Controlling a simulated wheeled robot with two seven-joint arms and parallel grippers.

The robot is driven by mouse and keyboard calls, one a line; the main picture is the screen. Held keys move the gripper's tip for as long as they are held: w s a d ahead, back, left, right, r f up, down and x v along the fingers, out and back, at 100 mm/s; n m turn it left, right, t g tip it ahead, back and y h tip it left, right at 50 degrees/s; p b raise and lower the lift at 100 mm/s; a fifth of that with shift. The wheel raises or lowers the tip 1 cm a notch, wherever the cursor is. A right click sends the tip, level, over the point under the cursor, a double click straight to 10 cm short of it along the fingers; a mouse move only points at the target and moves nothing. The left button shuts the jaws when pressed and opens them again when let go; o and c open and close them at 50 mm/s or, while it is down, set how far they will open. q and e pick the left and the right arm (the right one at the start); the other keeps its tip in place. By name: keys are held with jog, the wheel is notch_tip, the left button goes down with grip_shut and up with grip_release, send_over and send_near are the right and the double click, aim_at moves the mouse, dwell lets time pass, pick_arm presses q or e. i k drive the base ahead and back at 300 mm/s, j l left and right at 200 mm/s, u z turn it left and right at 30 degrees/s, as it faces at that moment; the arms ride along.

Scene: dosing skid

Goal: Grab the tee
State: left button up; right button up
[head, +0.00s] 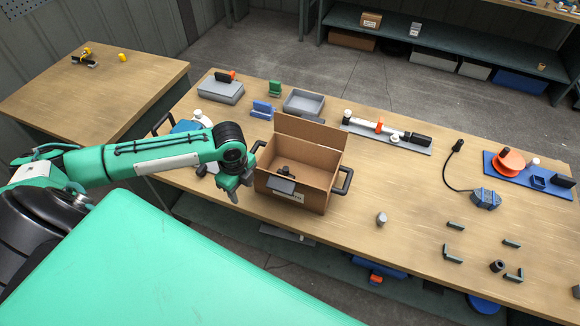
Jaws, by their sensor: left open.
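A small dark fitting (287,171), which may be the tee, lies inside an open cardboard box (318,172) on the long wooden table. It is too small to make out its exact shape, and the box walls hide part of the floor around it. My left gripper (238,190) is open and points down just left of the box, apart from the dark fitting. My right gripper is not in view.
The box has dark side handles (344,181) and a raised back flap. A pipe assembly with an orange valve (379,126) lies behind it on a grey plate. A grey cylinder (381,218) and several dark brackets (453,260) stand to the right.

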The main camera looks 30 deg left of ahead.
aim_at(285, 172)
jog(key=i, duration=0.85)
